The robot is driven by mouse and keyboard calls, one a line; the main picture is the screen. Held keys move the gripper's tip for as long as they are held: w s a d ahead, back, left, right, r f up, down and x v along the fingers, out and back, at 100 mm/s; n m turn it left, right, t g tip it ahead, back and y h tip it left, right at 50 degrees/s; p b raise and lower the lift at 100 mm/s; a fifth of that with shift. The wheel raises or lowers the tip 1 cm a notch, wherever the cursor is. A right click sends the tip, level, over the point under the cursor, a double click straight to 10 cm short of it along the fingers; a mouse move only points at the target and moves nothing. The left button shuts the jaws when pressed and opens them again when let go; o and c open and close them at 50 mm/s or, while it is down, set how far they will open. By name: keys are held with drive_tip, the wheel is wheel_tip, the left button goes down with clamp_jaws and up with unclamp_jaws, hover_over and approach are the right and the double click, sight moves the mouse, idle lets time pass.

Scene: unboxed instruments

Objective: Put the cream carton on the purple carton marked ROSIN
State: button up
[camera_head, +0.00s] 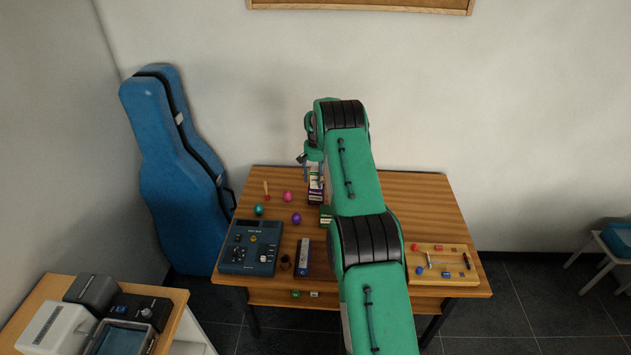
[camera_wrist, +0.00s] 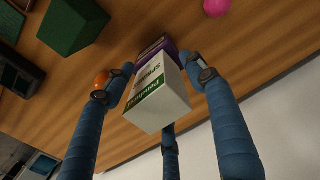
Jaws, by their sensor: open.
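The cream carton (camera_wrist: 160,110), with a green band and lettering, is large in the middle of the wrist view. The purple carton (camera_wrist: 157,46) shows just beyond it, and the cream carton appears to stand on it. In the head view the purple carton (camera_head: 315,197) is on the table behind my arm's left side, with the cream carton's pale side just above it. My gripper (camera_wrist: 155,82) is open, its blue fingers spread around the cream carton with gaps visible. In the head view my gripper (camera_head: 311,165) is partly hidden by my arm. The ROSIN marking is not readable.
A green carton (camera_wrist: 75,25) stands close by. A pink egg-shaped thing (camera_head: 287,196), a teal one (camera_head: 258,210) and a purple one (camera_head: 296,218) lie to the left. A dark-blue device (camera_head: 250,247) is at front left, a wooden tray (camera_head: 440,277) at right. The table's back right is clear.

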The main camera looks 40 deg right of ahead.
wheel_tip(320, 180, up, 11)
drive_tip(key=shift+f, duration=0.1)
idle(0.4)
idle(0.5)
